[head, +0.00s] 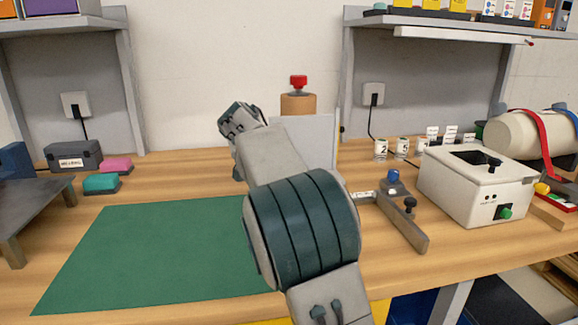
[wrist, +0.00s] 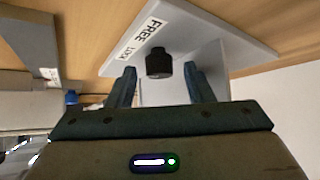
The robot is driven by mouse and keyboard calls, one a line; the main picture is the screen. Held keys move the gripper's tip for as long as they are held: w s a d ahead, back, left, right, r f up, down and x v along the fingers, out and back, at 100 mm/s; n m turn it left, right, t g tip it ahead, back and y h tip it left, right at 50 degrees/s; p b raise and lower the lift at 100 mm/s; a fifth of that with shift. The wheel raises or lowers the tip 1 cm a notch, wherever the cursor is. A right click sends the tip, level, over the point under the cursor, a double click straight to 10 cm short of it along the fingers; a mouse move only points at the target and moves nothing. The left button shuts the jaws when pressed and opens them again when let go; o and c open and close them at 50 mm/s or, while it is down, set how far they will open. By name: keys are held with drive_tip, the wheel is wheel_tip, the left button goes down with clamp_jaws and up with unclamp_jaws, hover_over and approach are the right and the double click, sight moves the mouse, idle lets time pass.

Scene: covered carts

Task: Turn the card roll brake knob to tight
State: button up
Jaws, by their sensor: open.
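A short black knob (wrist: 159,66) stands out from a pale grey plate (wrist: 215,35) in the wrist view. A white label marked FREE and LOCK (wrist: 143,36) is beside it. My gripper (wrist: 159,76) is open, with one dark finger on each side of the knob and no clear contact. The knob's setting cannot be read. No word "tight" is legible.
A blue-knobbed fixture (head: 405,215) and a white box with a green button (head: 478,190) stand to the right. A green mat (head: 140,260) lies clear at front left. Pink (head: 117,164) and teal (head: 101,184) blocks lie behind it.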

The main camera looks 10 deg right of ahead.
drive_tip(key=shift+s+d+f+n+t+y+b, duration=0.15)
drive_tip(key=shift+n+t+y+b, duration=0.25)
drive_tip(key=shift+n+b, duration=0.2)
drive_tip(key=shift+n+t+y+b, duration=0.3)
drive_tip(key=shift+n+t+y, duration=0.2)
drive_tip(key=shift+n, duration=0.4)
drive_tip(key=n, duration=0.1)
drive_tip(key=n+y, duration=0.1)
drive_tip(key=n+t+y, duration=0.1)
drive_tip(key=shift+d+r, duration=0.2)
drive_tip(key=shift+r, duration=0.05)
drive_tip(key=shift+d+f+n+t+y, duration=0.1)
drive_tip(key=shift+n+t+y, duration=0.3)
drive_tip(key=shift+n+y, duration=1.05)
drive_tip(key=p+v, duration=0.3)
drive_tip(key=v, duration=1.1)
drive_tip(key=shift+a, duration=0.3)
drive_tip(key=shift+n+h, duration=0.25)
